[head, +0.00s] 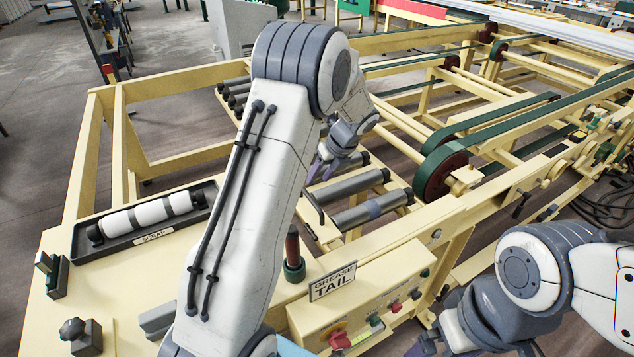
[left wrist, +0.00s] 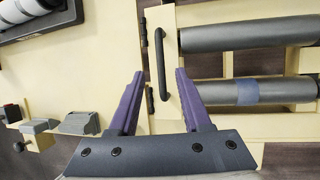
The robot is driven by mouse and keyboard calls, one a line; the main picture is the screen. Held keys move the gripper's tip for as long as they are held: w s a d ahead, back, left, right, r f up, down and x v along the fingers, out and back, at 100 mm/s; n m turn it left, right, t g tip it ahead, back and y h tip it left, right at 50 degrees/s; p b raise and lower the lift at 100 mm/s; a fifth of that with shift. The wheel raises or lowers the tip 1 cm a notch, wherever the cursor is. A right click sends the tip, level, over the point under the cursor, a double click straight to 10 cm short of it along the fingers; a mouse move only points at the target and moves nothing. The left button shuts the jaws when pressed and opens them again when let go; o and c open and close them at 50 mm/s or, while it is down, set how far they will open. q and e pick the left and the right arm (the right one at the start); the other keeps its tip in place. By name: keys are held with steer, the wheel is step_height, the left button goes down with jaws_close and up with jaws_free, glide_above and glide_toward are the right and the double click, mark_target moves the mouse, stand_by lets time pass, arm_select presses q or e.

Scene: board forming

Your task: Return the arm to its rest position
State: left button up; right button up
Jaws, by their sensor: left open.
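My left arm reaches up and forward across the middle of the head view. Its gripper (head: 325,165) is above the roller section of the cream frame, partly hidden by the arm. In the left wrist view the two purple fingers (left wrist: 158,75) stand apart with nothing between them. A black bar handle (left wrist: 160,65) shows between and beyond the fingertips; I cannot tell the gap to it. My right arm is folded at the lower right of the head view. Its gripper end is at the bottom edge, and its fingers are not clear.
Grey rollers (head: 358,187) lie under the left gripper; one has a blue band (left wrist: 247,92). A dark red upright post (head: 292,246) and the grease tail sign (head: 333,281) stand close beside the left arm.

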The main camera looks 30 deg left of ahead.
stand_by(0.4)
arm_select(q)
steer(key=s+d+r+n+h+b, duration=0.1)
steer(key=s+d+r+n, duration=0.15)
steer(key=s+d, duration=0.4)
steer(key=s+d+r+n+h+b, duration=0.15)
steer(key=s+d+n, duration=0.25)
steer(key=d, duration=0.6)
steer(key=s+d+n+h, duration=0.1)
steer(key=s+d+n, duration=0.2)
steer(key=s, duration=0.4)
steer(key=s+d+n+h, duration=0.1)
steer(key=s+d+n, duration=0.2)
steer(key=s, duration=0.5)
steer(key=s+d+n+h+b, duration=0.1)
steer(key=s+d+n, duration=0.2)
steer(key=s+n, duration=0.2)
steer(key=s, duration=0.3)
steer(key=shift+s+g, duration=0.15)
steer(key=shift+g, duration=0.25)
steer(key=shift+h, duration=0.25)
